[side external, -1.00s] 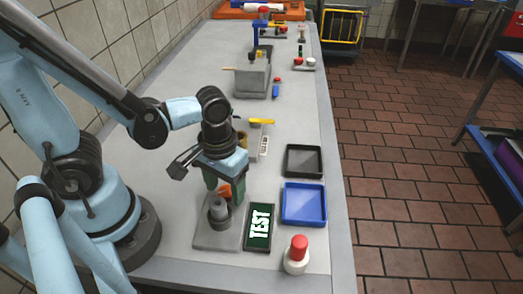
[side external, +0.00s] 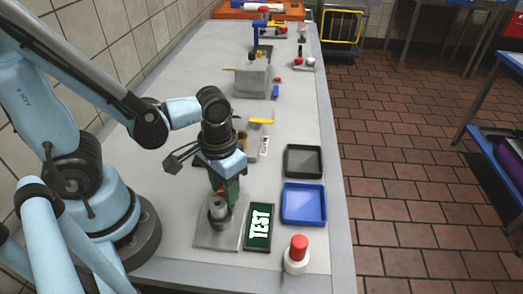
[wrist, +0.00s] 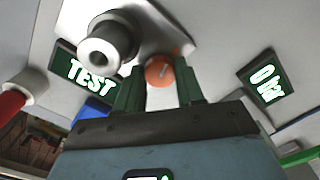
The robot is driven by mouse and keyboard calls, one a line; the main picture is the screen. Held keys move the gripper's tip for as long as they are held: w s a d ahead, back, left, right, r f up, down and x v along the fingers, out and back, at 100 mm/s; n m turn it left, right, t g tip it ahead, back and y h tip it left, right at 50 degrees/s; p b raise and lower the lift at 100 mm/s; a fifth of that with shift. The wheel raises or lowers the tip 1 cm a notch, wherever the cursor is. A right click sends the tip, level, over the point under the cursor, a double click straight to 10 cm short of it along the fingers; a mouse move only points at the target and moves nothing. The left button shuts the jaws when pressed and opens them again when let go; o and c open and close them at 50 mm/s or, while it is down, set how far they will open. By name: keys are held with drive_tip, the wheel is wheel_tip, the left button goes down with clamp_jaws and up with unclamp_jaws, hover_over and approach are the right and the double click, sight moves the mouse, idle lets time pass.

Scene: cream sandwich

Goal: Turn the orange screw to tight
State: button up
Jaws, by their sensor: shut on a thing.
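The orange screw (wrist: 161,71) has a round head with a slot mark and sits in the wrist view between the two dark green fingers of my gripper (wrist: 160,88). My gripper is shut on the screw, at the side of a grey metal fixture with a round hollow post (wrist: 107,43). In the side external view my gripper (side external: 229,192) is low behind the post (side external: 218,211), and the screw is hidden there. The fixture stands on a light grey base plate (side external: 218,239).
A green TEST panel (side external: 260,226) lies just right of the fixture. A blue tray (side external: 304,203), a black tray (side external: 304,161) and a red-capped white bottle (side external: 297,255) are further right. Another green panel with white characters (wrist: 266,86) shows in the wrist view.

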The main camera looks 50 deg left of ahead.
drive_tip(key=shift+m, duration=0.4)
drive_tip(key=o, duration=1)
drive_tip(key=shift+o, duration=0.2)
wheel_tip(320, 180, up, 12)
idle(0.5)
